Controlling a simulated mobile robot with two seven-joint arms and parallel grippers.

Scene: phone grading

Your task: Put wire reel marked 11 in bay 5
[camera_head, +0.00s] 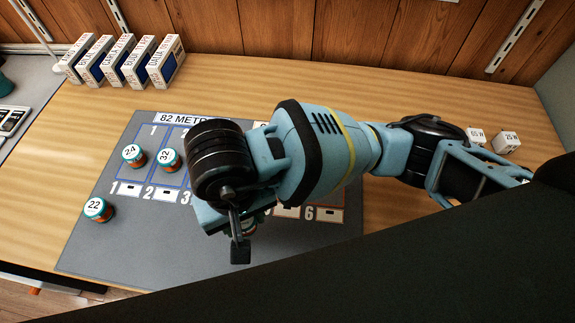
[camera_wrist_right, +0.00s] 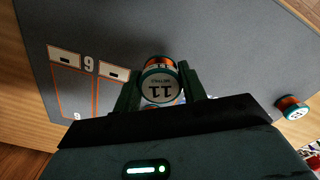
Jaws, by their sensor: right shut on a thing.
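The wire reel marked 11 (camera_wrist_right: 160,88) is between the fingers of my right gripper (camera_wrist_right: 161,98) in the wrist view, its numbered white end facing the camera. In the head view the right gripper (camera_head: 240,240) is over the front part of the grey mat (camera_head: 100,250), and only a sliver of the reel shows below it. My right arm hides the middle bays, and bay 5's outline is mostly covered. The orange-lined bay 6 (camera_wrist_right: 73,91) shows upside down in the wrist view. My left gripper is not in view.
Reels marked 24 (camera_head: 133,155) and 32 (camera_head: 169,159) stand in bays 1 and 2. The reel marked 22 (camera_head: 97,209) stands on the mat's left side. Several boxes (camera_head: 165,62) line the back left. Two small white boxes (camera_head: 505,142) sit at the right.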

